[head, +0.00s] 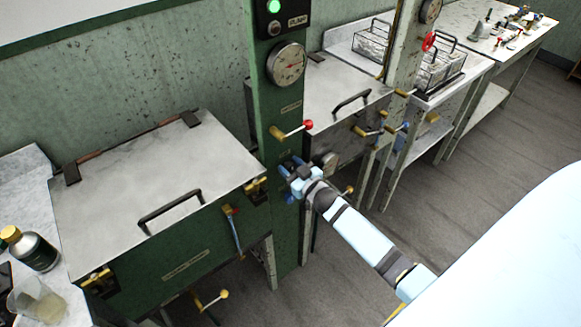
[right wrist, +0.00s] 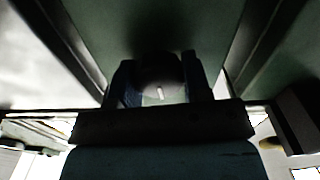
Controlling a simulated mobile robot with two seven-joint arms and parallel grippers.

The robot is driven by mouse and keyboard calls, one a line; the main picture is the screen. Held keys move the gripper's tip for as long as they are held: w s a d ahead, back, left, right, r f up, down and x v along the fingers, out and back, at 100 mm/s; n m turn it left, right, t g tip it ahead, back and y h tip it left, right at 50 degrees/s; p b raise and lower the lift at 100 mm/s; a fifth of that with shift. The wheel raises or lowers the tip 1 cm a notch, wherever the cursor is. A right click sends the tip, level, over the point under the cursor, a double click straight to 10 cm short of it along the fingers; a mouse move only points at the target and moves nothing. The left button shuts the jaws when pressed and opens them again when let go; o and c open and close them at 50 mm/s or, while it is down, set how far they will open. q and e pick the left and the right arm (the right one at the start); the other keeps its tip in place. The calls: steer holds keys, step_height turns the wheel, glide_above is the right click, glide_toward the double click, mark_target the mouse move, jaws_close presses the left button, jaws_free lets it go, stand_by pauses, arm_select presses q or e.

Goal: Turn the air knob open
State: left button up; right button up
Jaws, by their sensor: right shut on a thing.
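My right gripper (head: 291,172) is at the front face of the green column (head: 287,110), below the red-tipped brass lever. In the right wrist view my right gripper (right wrist: 160,88) is shut with its two dark fingers on either side of a dark round knob (right wrist: 161,72), which I take to be the air knob. A short pale mark shows on the knob, roughly upright in that view. In the head view the gripper hides most of the knob. The left gripper is in neither view.
A pressure gauge (head: 286,63) and a brass lever with a red tip (head: 291,131) sit above my gripper. A lidded green basin (head: 160,180) stands left, another (head: 340,90) right. A bottle (head: 33,250) and a beaker (head: 37,302) stand at lower left.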

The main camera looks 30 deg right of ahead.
steer(key=n, duration=0.4)
steer(key=shift+a+f+b, duration=0.1)
steer(key=shift+b, duration=0.2)
steer(key=n, duration=0.4)
steer(key=shift+b, duration=0.4)
steer(key=n+b, duration=0.2)
steer(key=n, duration=0.4)
steer(key=shift+a+f, duration=0.1)
steer(key=shift+f, duration=0.05)
steer(key=shift+n, duration=0.6)
steer(key=shift+n+b, duration=0.4)
steer(key=shift+n, duration=0.2)
steer(key=o, duration=0.9)
